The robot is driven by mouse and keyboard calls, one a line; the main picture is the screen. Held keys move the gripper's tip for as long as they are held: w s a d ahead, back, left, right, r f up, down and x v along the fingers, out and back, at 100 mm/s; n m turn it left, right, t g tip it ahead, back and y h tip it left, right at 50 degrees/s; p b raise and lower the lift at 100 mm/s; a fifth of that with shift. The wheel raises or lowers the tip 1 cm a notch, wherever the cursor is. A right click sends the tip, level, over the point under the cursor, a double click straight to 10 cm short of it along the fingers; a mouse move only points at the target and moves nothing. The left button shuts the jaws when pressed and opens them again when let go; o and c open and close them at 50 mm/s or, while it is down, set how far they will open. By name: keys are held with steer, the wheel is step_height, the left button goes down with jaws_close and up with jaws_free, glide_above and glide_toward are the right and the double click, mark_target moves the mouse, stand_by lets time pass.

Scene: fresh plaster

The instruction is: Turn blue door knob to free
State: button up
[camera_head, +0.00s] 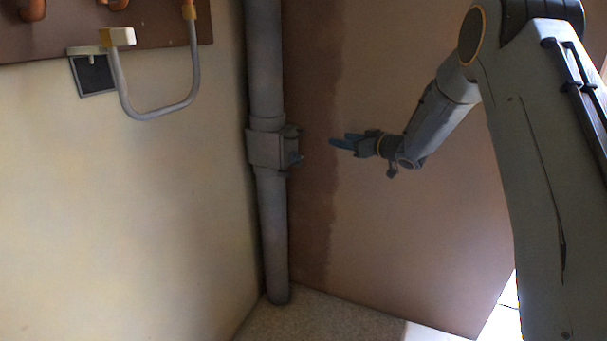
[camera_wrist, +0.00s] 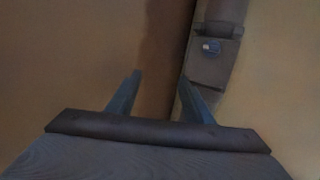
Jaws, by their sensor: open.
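The blue knob (camera_wrist: 211,46) is a small round piece on the front face of a grey box (camera_wrist: 210,68) in the wrist view. In the head view the box (camera_head: 268,148) sits around a grey vertical pipe, and the knob (camera_head: 297,158) shows small and dark at its right side. Its turned position is too small to tell. My gripper (camera_head: 337,142) is open and empty, to the right of the box and apart from it. In the wrist view its two blue fingers (camera_wrist: 160,80) stand apart, with the knob beyond and to the right of them.
The grey pipe (camera_head: 265,60) runs down the wall corner to the floor. A brown wall (camera_head: 400,220) stands behind my arm. A board (camera_head: 160,28) with a U-shaped grey hose (camera_head: 157,115) hangs on the left wall. The space between gripper and box looks clear.

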mark_target(301, 157)
steer(key=a+f+n+g+y+b, duration=0.1)
steer(key=a+f+g+y, duration=0.1)
steer(key=a, duration=0.2)
steer(key=a+f+n+g+y+b, duration=0.2)
steer(key=a, duration=0.3)
steer(key=w+a+f+n+g+y+b, duration=0.1)
steer(key=a+f+n+y, duration=0.1)
steer(key=a+f, duration=0.1)
steer(key=shift+a+f+g+y+b, duration=0.1)
steer(key=shift+a+g+y+b, duration=0.25)
steer(key=shift+a, duration=0.4)
steer(key=c, duration=1)
